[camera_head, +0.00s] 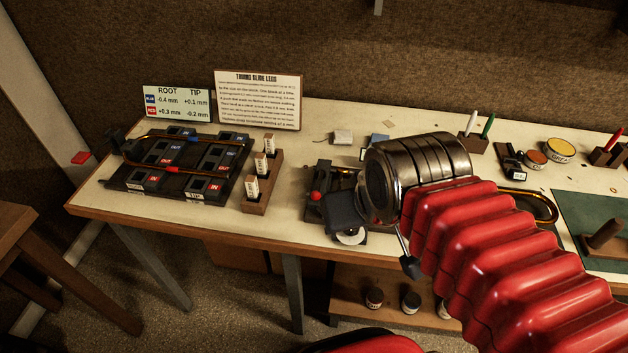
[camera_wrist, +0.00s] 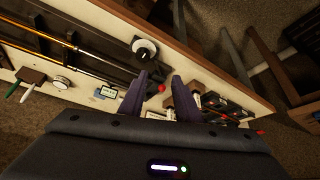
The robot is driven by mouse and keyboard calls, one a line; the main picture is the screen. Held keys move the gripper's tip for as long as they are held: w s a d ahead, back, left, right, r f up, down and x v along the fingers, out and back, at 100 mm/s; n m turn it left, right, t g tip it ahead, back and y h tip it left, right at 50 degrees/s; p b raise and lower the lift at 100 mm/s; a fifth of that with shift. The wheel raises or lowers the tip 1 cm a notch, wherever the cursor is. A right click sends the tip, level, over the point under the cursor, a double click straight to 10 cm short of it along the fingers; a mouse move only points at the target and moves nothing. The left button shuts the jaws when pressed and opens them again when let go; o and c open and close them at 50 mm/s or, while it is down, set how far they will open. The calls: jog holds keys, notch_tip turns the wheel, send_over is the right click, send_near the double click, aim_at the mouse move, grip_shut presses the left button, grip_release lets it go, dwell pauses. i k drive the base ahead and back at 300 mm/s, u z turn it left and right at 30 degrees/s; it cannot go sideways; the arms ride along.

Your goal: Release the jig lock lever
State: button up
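A small red ball knob (camera_head: 316,196), which looks like the end of the jig lock lever, stands at the left end of the dark jig (camera_head: 322,178) in the head view. In the wrist view the red knob (camera_wrist: 161,88) shows in the gap between my fingers. My gripper (camera_wrist: 161,76) is open, its two dark fingers apart. I cannot tell how far the knob is from the fingers in depth; no contact shows. The lever's arm is hidden. In the head view my arm and wrist cover most of the jig, and the fingertips cannot be made out.
A black-and-white round dial or knob (camera_wrist: 144,50) is close to my left finger. Left on the bench are a wooden block with labelled pieces (camera_head: 262,184) and a dark tray of slides (camera_head: 180,165). Cards (camera_head: 257,100) stand behind. The bench's front edge is close.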

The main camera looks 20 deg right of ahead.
aim_at(315, 195)
jog(key=u, duration=0.3)
jog(key=k, duration=0.95)
jog(key=u, duration=0.65)
jog(key=i, duration=1)
jog(key=z, duration=0.05)
